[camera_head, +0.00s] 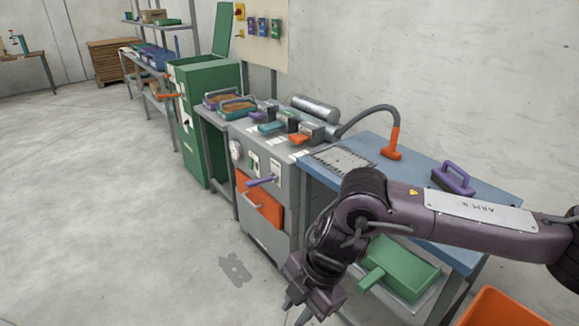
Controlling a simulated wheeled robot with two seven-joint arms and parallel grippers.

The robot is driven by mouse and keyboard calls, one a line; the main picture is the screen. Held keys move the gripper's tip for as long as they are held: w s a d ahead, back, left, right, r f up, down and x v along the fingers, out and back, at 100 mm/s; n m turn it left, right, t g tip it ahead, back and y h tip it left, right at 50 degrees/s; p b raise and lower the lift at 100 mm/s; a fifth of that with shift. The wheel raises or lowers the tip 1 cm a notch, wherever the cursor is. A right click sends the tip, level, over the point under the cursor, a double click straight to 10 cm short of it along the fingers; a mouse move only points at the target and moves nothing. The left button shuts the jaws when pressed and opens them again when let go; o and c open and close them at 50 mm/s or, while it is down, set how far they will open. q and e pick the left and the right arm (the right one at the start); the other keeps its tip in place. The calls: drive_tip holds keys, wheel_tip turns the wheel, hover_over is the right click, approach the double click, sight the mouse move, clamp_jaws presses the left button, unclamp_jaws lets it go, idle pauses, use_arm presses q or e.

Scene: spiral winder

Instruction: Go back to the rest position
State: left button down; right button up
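My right arm comes in from the right, a purple-grey arm with a dark wrist. My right gripper (296,310) hangs low near the bottom middle of the head view, over the floor in front of the blue-topped bench (480,190). Its fingers point down and stand apart, with nothing visible between them. My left gripper is not in view.
The grey machine (268,228) with purple, teal and orange handles stands left of the bench. A green pan (400,270) sits below the bench top, close to my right forearm. An orange bin (500,308) is at bottom right. The floor at left is clear.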

drive_tip(key=w+a+f+m+y, duration=0.3)
drive_tip(key=w+a+y, duration=0.35)
drive_tip(key=a, duration=0.35)
drive_tip(key=w+f+m+t+y, duration=0.1)
drive_tip(key=w+f+m+t, duration=0.25)
drive_tip(key=w+f, duration=0.2)
drive_tip(key=d+f+m+t+h, duration=0.2)
drive_tip(key=d+f+m, duration=0.25)
drive_tip(key=f, duration=0.55)
drive_tip(key=d+f+m+t+h, duration=0.15)
drive_tip(key=d+f+m, duration=0.3)
drive_tip(key=f, duration=0.55)
drive_tip(key=s+d+f+m+g+h, duration=0.1)
drive_tip(key=s+d+f+m+h, duration=0.15)
drive_tip(key=s+d+f, duration=0.65)
drive_tip(key=s+d+f+m+g+h, duration=0.1)
drive_tip(key=s+d+f+m+h, duration=0.3)
drive_tip(key=s+f, duration=0.75)
drive_tip(key=s+d+f+g, duration=0.1)
drive_tip(key=s+d+f, duration=0.3)
drive_tip(key=s, duration=0.8)
drive_tip(key=s+d+f+m+g+h, duration=0.1)
drive_tip(key=s+d+f, duration=0.3)
drive_tip(key=s, duration=0.8)
drive_tip(key=shift+d+f+g, duration=0.3)
drive_tip(key=shift+d+g, duration=0.5)
